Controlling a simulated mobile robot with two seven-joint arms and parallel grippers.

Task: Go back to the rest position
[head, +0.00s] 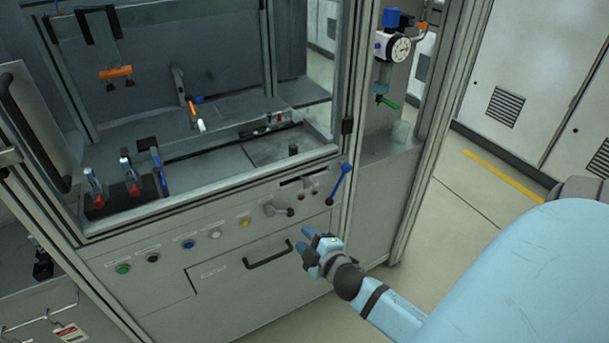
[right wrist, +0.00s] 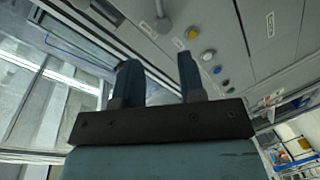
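My right gripper (head: 306,242) is in front of the grey machine's lower panel (head: 235,270) in the head view. It is close to the right end of the black drawer handle (head: 268,255) and below the blue-handled lever (head: 341,183). I cannot tell whether it touches the handle. In the right wrist view, the two blue fingers of this gripper (right wrist: 158,72) stand apart with nothing seen between them. My left gripper is in neither view.
A row of coloured buttons (head: 188,244) and a grey knob lever (head: 280,210) are on the panel. Above is the windowed work bay with small red-based clamps (head: 132,188). A pressure gauge (head: 401,49) hangs at the right post. Open floor (head: 450,225) lies to the right.

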